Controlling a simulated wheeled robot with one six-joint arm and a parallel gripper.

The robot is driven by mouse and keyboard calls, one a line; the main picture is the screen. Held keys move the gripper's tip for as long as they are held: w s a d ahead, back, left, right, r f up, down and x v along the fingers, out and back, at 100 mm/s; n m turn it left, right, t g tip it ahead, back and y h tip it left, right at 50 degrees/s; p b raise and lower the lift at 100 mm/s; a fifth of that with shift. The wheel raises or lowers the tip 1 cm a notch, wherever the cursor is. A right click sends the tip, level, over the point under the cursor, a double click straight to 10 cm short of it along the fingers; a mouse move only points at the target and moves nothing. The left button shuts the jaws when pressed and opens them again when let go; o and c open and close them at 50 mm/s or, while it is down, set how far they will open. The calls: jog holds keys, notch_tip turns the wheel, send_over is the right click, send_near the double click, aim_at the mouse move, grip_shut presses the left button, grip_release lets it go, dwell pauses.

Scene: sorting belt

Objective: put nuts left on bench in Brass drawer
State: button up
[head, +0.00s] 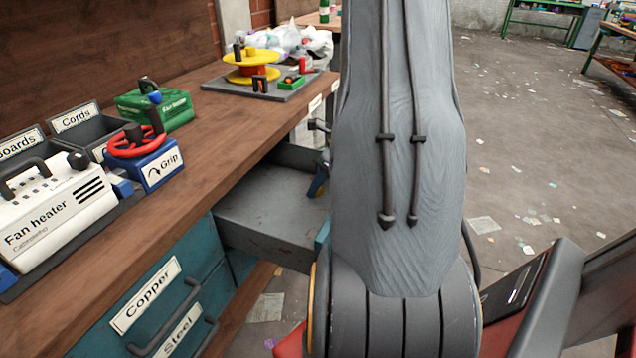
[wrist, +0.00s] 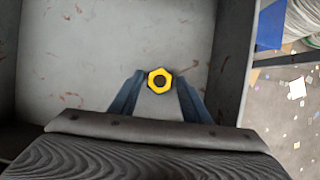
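A yellow hex nut (wrist: 159,79) with a dark hole sits between the fingertips of my gripper (wrist: 159,80) in the wrist view. The blue-grey fingers touch it on both sides, so my gripper is shut on it. Below is the bare grey floor of an open drawer (wrist: 85,70), which looks empty apart from reddish marks. In the head view the open drawer (head: 270,215) sticks out from the bench, partly behind my arm. Its label is hidden, so I cannot read whether it is Brass. My gripper is mostly hidden there. I see no loose nut on the bench (head: 215,135).
Drawers labelled Copper (head: 145,295) and Steel (head: 182,332) are shut. A Fan heater box (head: 55,210), a blue Grip box (head: 155,165), a green case (head: 160,105) and a grey tray (head: 285,92) stand on the bench. Open floor lies to the right.

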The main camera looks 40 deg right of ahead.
jog(key=shift+r, duration=0.1)
jog(key=shift+r, duration=0.25)
jog(key=p+v, duration=0.3)
jog(key=v, duration=0.9)
jog(key=a+r+n+g, duration=0.1)
jog(key=a+r+n, duration=0.2)
jog(key=a+n, duration=0.55)
jog(key=a+r+n+g, duration=0.15)
jog(key=a+n, duration=0.45)
jog(key=a, duration=0.6)
jog(key=s+a+r+n+g+h, duration=0.1)
jog(key=s+a+r+n, duration=0.2)
jog(key=s+a+n, duration=0.7)
jog(key=a+n, duration=0.3)
jog(key=n, duration=0.3)
jog(key=shift+s+h, duration=0.2)
jog(key=shift+h, duration=0.1)
jog(key=shift+g, duration=0.25)
